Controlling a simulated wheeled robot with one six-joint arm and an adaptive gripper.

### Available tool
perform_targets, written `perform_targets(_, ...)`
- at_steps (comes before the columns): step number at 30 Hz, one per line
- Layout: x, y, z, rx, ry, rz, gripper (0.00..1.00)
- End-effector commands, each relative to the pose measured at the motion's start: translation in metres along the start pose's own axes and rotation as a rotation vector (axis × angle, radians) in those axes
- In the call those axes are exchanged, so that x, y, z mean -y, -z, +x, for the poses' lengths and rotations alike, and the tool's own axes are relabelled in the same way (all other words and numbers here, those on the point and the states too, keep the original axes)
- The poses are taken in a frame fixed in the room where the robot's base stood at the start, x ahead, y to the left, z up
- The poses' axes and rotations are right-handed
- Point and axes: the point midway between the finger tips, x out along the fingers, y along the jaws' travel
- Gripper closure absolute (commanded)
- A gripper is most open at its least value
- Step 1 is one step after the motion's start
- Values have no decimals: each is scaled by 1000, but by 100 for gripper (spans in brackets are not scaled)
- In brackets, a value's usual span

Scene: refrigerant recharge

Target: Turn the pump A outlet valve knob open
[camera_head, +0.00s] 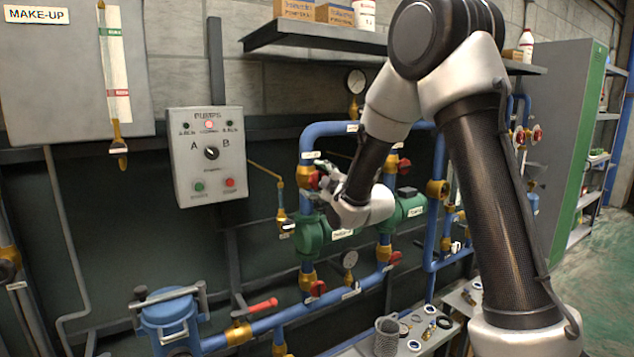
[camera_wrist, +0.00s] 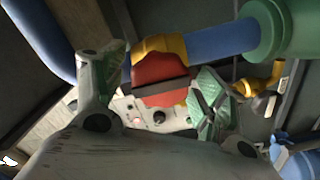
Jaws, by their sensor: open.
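The red valve knob (camera_head: 311,178) sits on a brass valve body (camera_head: 303,172) on the blue pipe above the left green pump (camera_head: 312,236). I take it as the pump A outlet knob; the small labels are not readable. In the wrist view the red knob (camera_wrist: 160,80) lies between the two fingers, with its brass body (camera_wrist: 158,47) behind it. My gripper (camera_wrist: 158,92) is open, one finger on each side of the knob. Contact cannot be told. In the head view my gripper (camera_head: 324,180) is at the knob's right side and partly covers it.
A second green pump (camera_head: 408,207) with a red knob (camera_head: 403,165) above it stands to the right, partly behind my arm. A pump control box (camera_head: 208,155) hangs at left. A gauge (camera_head: 355,80) and a shelf (camera_head: 310,37) are above. Blue pipes (camera_head: 335,285) run below.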

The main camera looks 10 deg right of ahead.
Motion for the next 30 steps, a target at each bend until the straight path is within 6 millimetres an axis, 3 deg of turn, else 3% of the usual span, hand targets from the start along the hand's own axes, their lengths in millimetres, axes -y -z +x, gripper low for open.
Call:
perform_targets(5, -1, 0, -11, 0, -1, 0, 28)
perform_targets(16, 0, 0, -69, 0, 0, 0, 28)
perform_targets(30, 4, -3, -75, 12, 15, 39, 28)
